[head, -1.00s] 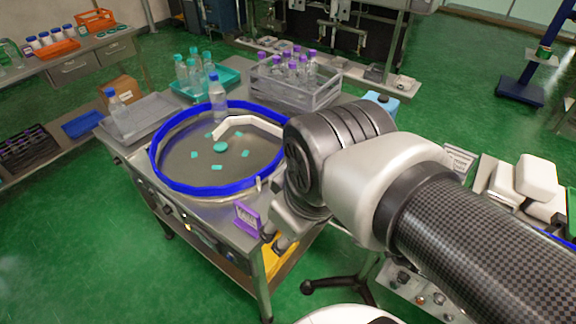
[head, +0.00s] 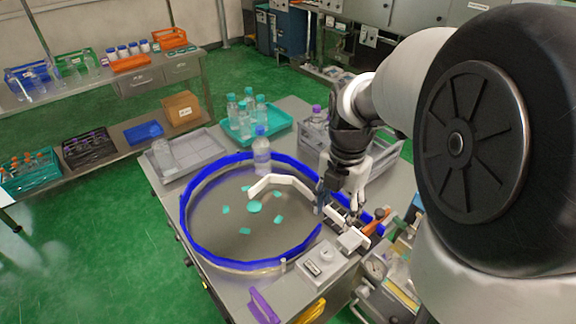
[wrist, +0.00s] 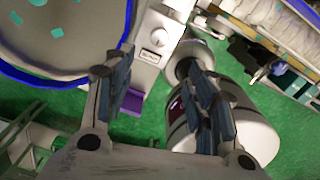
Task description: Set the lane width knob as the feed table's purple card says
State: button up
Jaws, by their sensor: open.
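The lane width knob (head: 325,255) is a small pale dial on a grey box at the near right edge of the round feed table (head: 187,222). In the wrist view the knob (wrist: 158,38) shows just beyond the fingertips, roughly between them. The purple card (head: 263,306) stands at the table's near edge and is seen from an angle; its writing is not readable. The card also shows in the wrist view (wrist: 132,103). My gripper (head: 342,200) is open and empty, above the right side of the table and apart from the knob.
A white curved guide (head: 285,182) reaches over the bowl, with teal caps below it. A blue-capped bottle (head: 261,155) stands at its far rim. A grey tray (head: 195,160) and teal tray (head: 275,130) lie behind. A cylindrical machine part sits close to the right finger in the wrist view.

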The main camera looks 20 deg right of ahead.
aim_at(328, 250)
notch_tip(328, 250, down, 16)
jog(key=b, duration=0.5)
jog(key=shift+b, duration=0.4)
jog(key=shift+c, duration=0.3)
jog(key=c, duration=1)
